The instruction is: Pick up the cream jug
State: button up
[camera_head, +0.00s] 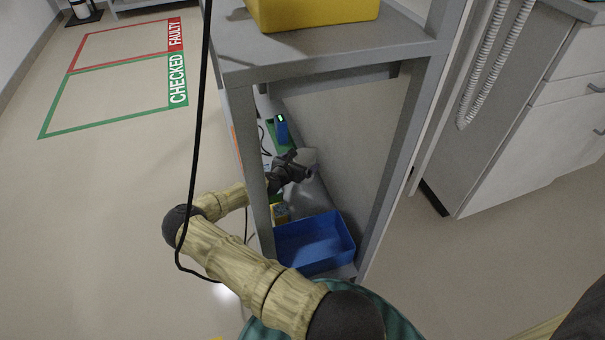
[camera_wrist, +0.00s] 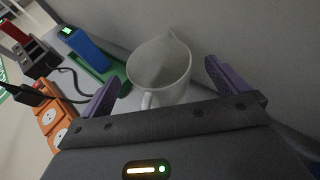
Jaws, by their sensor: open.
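The cream jug (camera_wrist: 160,72) stands upright on the shelf in the wrist view, its open mouth visible and its handle turned toward my gripper. My gripper (camera_wrist: 160,84) is open, with one purple finger to each side of the jug's line. The jug is ahead of and between the fingers; I cannot tell whether they touch it. In the head view my gripper (camera_head: 292,168) reaches into the lower level of the grey rack, and the jug is mostly hidden there behind it.
A blue handheld device (camera_wrist: 86,48) with a lit screen is in a green holder left of the jug. Orange sockets (camera_wrist: 50,118) and a black cable lie farther left. A blue bin (camera_head: 345,245) sits nearer on the shelf. A grey rack post (camera_head: 258,160) stands beside my arm.

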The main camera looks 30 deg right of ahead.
jog(key=shift+x, duration=0.8)
jog(key=c, duration=1.3)
